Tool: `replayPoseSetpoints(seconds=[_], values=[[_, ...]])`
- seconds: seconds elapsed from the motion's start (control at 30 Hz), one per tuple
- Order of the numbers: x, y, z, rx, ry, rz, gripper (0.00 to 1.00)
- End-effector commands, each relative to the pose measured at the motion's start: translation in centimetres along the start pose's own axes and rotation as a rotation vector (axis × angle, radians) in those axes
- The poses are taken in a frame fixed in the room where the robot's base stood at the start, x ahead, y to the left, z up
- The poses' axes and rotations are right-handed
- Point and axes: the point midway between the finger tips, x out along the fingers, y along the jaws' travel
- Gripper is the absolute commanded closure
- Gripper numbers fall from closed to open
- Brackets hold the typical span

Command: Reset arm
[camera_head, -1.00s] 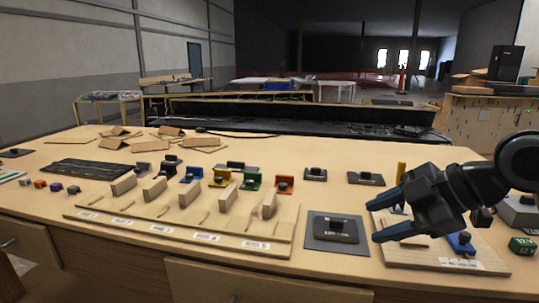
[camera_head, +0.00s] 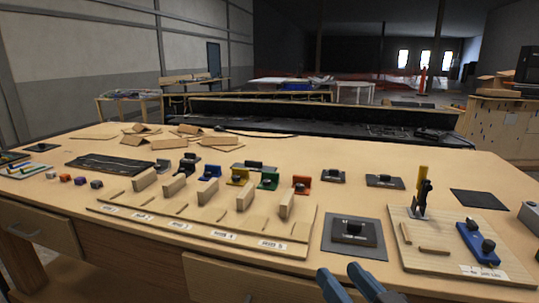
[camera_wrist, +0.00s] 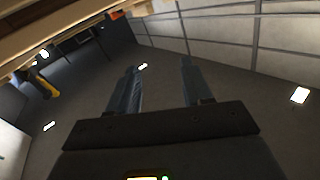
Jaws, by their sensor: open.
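My gripper (camera_head: 345,285) shows at the bottom edge of the head view, in front of the table's front edge. Only its two blue-grey fingers are in that view, spread apart with nothing between them. In the wrist view the gripper (camera_wrist: 154,85) is open and empty, its fingers pointing over dark floor. The wooden table (camera_head: 330,157) lies beyond the gripper, and its underside or edge seems to show at the top left of the wrist view. The rest of my arm is out of the head view.
A slotted wooden board (camera_head: 180,226) with several upright wooden pieces stands on the table. A black pad (camera_head: 368,248) and a wooden board (camera_head: 445,262) with a blue block (camera_head: 478,243) and a yellow-topped lever (camera_head: 423,180) lie to its right. Brown cardboard pieces lie behind.

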Motion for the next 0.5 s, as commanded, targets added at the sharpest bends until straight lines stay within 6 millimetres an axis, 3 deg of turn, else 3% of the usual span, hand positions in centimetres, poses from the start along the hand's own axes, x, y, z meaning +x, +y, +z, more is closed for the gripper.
replayPoseSetpoints(seconds=[0.2, 0.5], values=[[-6.4, -0.5, 5.3, 0.119, -0.036, 0.163, 0.50], [-17.7, -0.7, 10.4, 0.138, -0.111, 0.345, 0.50]])
